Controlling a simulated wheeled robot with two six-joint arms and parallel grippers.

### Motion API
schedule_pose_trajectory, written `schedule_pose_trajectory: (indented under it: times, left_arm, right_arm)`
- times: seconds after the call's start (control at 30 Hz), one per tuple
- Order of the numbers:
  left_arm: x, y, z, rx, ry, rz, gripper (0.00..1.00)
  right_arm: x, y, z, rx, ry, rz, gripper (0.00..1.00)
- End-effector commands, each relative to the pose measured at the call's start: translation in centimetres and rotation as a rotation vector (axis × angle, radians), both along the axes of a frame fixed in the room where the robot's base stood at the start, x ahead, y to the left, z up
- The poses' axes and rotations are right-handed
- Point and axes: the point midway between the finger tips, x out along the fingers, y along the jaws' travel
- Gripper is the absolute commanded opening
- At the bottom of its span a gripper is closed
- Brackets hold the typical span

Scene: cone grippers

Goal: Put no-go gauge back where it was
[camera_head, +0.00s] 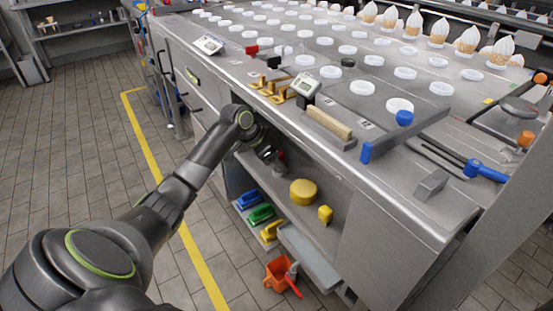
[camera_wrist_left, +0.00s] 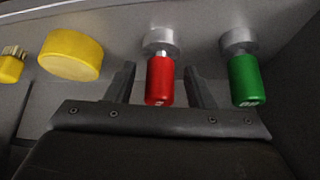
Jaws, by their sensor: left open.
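The no-go gauge is the red-handled one with a grey metal end (camera_wrist_left: 160,85). It sits on the shelf under the steel table, between the two fingers of my left gripper (camera_wrist_left: 159,72). The fingers are open, one on each side of its red handle, with a visible gap. A green gauge with a metal end (camera_wrist_left: 243,78) stands just right of the right finger. My right gripper is not in view.
A yellow round block (camera_head: 303,192) and a smaller yellow piece (camera_head: 325,214) lie on the same shelf. The table edge (camera_head: 330,160) overhangs it. Coloured brushes (camera_head: 260,215) lie lower down, and an orange dustpan (camera_head: 280,274) is on the floor.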

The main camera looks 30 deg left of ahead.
Motion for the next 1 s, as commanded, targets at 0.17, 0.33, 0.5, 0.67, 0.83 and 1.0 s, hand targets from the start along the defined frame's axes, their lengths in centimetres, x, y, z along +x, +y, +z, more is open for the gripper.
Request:
schedule_pose_trajectory:
  times: [0.17, 0.33, 0.5, 0.67, 0.83, 1.0]
  left_arm:
    - [-0.5, 0.5, 1.3, 0.005, -0.002, 0.000, 0.48]
    - [-1.8, 1.4, 3.7, 0.005, -0.002, 0.000, 0.48]
    - [-2.8, 2.1, 5.7, 0.003, -0.001, -0.001, 0.48]
    - [-3.3, 2.3, 6.5, 0.000, 0.000, 0.000, 0.48]
    - [-3.3, 2.3, 6.6, -0.001, 0.000, -0.001, 0.48]
    - [-3.3, 2.3, 6.5, -0.001, 0.000, -0.001, 0.48]
  right_arm:
    - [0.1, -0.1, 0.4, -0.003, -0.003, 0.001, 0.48]
    - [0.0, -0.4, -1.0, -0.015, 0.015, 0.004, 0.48]
    - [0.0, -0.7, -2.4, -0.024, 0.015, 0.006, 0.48]
    - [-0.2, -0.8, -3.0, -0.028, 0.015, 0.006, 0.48]
    - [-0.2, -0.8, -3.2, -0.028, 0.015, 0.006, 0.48]
    - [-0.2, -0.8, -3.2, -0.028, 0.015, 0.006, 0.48]
